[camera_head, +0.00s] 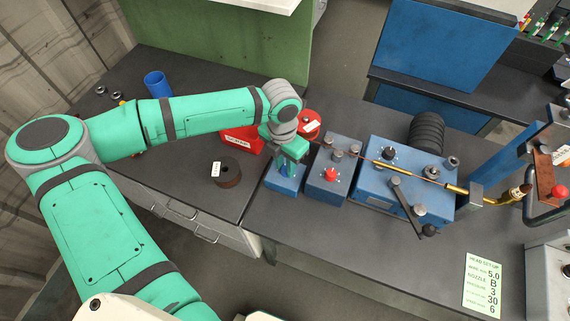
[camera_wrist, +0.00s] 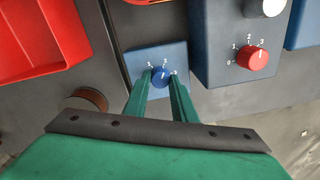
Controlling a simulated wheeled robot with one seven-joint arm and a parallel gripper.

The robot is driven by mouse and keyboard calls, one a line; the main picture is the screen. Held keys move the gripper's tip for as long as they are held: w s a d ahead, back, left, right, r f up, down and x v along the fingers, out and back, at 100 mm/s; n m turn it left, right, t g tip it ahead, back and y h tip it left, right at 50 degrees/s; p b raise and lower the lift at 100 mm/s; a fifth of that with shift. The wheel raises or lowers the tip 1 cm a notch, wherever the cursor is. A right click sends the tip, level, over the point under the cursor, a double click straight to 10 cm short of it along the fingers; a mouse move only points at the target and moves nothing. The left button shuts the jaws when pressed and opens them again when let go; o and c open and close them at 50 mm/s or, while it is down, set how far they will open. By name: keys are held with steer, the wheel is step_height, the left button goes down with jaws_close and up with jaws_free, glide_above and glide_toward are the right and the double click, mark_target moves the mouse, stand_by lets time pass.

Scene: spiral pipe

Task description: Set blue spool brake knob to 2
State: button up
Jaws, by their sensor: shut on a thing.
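The blue knob (camera_wrist: 160,78) sits on a small blue box (camera_wrist: 178,52), with several small white numbers around it, 2 at the top and 3 at the right. My gripper (camera_wrist: 161,75) reaches down over this box, with one green finger on each side of the blue knob, shut on it. I cannot tell which number the knob points at. In the head view the blue box (camera_head: 278,185) stands at the bench's front edge, and my gripper's green body hides most of the knob.
Right of the blue box stands a taller grey-blue box (camera_head: 325,190) with a red knob (camera_wrist: 257,57). A red bin (camera_head: 240,138) and a brown spool (camera_head: 226,175) lie to the left. A large blue machine (camera_head: 380,160) with a crank stands further right.

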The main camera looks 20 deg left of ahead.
mark_target(284, 168)
steer(key=o, duration=1)
steer(key=shift+o, duration=0.2)
steer(key=shift+r, duration=0.1)
step_height(284, 168, up, 11)
steer(key=shift+a, duration=0.3)
steer(key=shift+w+f, duration=0.1)
steer(key=shift+f, duration=0.1)
